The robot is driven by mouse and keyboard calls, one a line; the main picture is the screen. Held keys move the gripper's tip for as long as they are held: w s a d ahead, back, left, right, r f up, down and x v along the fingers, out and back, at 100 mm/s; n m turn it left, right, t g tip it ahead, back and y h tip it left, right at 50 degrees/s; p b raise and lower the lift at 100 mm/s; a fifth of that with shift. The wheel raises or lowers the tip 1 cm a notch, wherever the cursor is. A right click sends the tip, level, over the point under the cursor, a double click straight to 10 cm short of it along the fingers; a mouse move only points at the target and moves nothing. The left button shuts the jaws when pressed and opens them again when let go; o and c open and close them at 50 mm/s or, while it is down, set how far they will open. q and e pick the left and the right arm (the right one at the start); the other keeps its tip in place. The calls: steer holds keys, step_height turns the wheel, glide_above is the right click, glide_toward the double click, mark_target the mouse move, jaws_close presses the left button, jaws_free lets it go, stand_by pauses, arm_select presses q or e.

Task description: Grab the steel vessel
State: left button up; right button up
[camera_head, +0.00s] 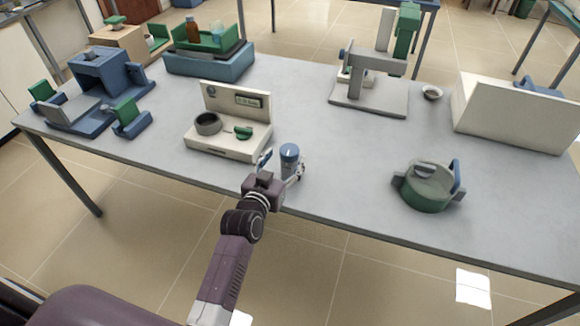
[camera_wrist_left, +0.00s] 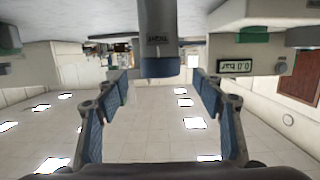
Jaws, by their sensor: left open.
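The steel vessel, a small grey cylinder with a blue top (camera_head: 289,160), stands upright near the front edge of the table (camera_head: 330,190). My left gripper (camera_head: 282,167) is open, with one finger on either side of the vessel in the head view. In the left wrist view, which is upside down, the vessel (camera_wrist_left: 158,40) hangs from the top centre, in line with the gap between the open fingers (camera_wrist_left: 163,92). No finger visibly touches it. How deep it sits between the fingers is hard to tell. My right gripper is in neither view.
A white balance (camera_head: 225,145) with a grey ring and green knob stands just left of the vessel. A green lidded pot (camera_head: 427,190) is to the right. A grey stand (camera_head: 370,95) and a white box (camera_head: 515,110) are further back. Bare tabletop lies right of the vessel.

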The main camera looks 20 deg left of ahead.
mark_target(287, 153)
arm_select(q)
steer(key=w, duration=0.2)
steer(key=w+p, duration=0.1)
steer(key=shift+w+f, duration=0.2)
steer(key=shift+w, duration=0.15)
steer(key=shift+w+f, duration=0.25)
steer(key=shift+w, duration=0.45)
jaws_close()
steer(key=shift+r, duration=0.15)
